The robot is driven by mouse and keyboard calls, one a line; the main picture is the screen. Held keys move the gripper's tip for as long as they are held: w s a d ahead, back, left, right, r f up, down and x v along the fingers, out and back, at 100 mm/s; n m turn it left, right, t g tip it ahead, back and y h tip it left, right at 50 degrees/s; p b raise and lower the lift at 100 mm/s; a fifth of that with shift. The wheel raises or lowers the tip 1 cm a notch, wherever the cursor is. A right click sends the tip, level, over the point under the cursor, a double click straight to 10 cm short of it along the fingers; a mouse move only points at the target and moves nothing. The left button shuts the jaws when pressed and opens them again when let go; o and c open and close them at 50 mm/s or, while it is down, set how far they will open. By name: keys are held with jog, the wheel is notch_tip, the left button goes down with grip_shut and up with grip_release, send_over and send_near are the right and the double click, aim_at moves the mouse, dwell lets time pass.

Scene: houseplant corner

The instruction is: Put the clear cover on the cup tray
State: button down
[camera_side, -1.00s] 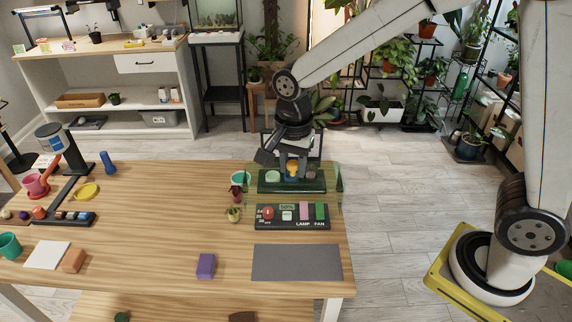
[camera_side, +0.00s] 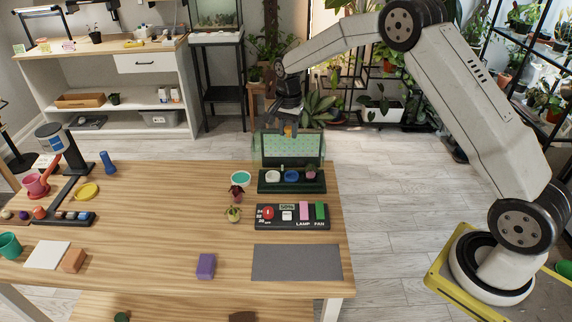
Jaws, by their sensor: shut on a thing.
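The cup tray (camera_side: 264,188) is a dark green tray near the back right of the table. Small white, blue and pink cups sit in a row in it. A dotted green panel stands upright behind the row. My gripper (camera_side: 289,124) is above the back of the tray, shut on the orange knob of the clear cover (camera_side: 257,152). The cover is a faint greenish transparent shape, hanging in front of or around the upright panel; its exact edges are hard to see. The cups stand uncovered in this view.
A control panel (camera_side: 262,224) with coloured buttons lies just in front of the tray. A grey mat (camera_side: 297,263) is nearer the front. Small plants (camera_side: 234,214) and a teal-topped pot (camera_side: 240,179) stand left of the tray. A purple block (camera_side: 205,266) is at front centre.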

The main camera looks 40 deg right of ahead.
jog(key=shift+w+d+f, duration=0.3)
jog(key=shift+d+f, duration=0.05)
jog(key=shift+d, duration=0.35)
jog(key=shift+w+d+f, duration=0.3)
jog(key=shift+d+f, duration=0.05)
jog(key=shift+d, duration=0.35)
jog(key=shift+f, duration=0.2)
notch_tip(320, 180, down, 8)
jog(key=shift+r, duration=0.2)
jog(key=shift+f, duration=0.15)
dwell(1.1)
grip_release()
jog(key=shift+r, duration=0.2)
dwell(0.3)
jog(key=shift+r, duration=3.3)
